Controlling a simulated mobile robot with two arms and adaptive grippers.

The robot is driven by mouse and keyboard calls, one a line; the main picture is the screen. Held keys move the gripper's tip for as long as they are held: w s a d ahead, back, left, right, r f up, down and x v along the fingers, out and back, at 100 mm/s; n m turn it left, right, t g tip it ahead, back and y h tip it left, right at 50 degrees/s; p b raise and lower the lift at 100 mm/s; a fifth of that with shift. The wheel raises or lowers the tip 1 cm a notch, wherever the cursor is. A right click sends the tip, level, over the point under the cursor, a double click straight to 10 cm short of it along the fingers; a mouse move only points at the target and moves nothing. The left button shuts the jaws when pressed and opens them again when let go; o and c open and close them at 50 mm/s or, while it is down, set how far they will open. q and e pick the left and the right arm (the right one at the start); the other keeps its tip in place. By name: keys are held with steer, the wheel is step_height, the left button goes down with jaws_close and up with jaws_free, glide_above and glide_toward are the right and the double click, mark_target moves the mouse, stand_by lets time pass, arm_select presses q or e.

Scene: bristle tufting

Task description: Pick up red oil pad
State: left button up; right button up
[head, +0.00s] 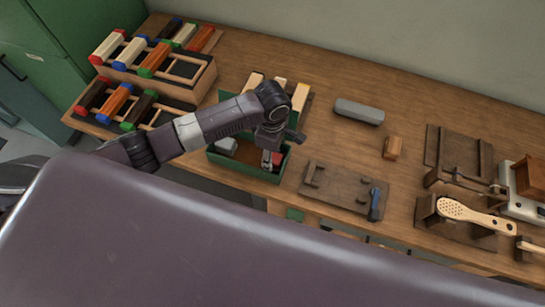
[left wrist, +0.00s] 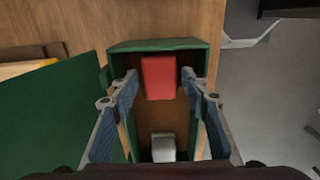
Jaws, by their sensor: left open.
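The red oil pad (left wrist: 158,78) lies at one end of a narrow green box (left wrist: 155,45) in the left wrist view. A small red patch of it (head: 278,159) shows in the head view beside my gripper. My left gripper (head: 268,160) points down into the green box (head: 238,171). Its two blue-padded fingers (left wrist: 160,84) are open, one on each side of the pad, with gaps between. Nothing is held. Whether the fingertips reach the pad's height is unclear. My right gripper is not in view.
A grey-white block (left wrist: 162,147) lies at the box's other end. A rack of coloured blocks (head: 150,75) stands at the left. A dark board (head: 340,188), a grey bar (head: 359,111) and a wooden block (head: 392,148) are to the right, with bare bench between.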

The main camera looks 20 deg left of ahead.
arm_select(q)
steer(key=shift+f, duration=0.85)
steer(key=shift+c, duration=0.4)
steer(key=c, duration=0.9)
steer(key=shift+o, duration=0.2)
steer(key=shift+r, duration=0.15)
step_height(320, 180, up, 13)
steer(key=b, duration=0.2)
step_height(320, 180, up, 7)
steer(key=p, duration=0.2)
glide_above(273, 157)
steer(key=shift+a, duration=0.1)
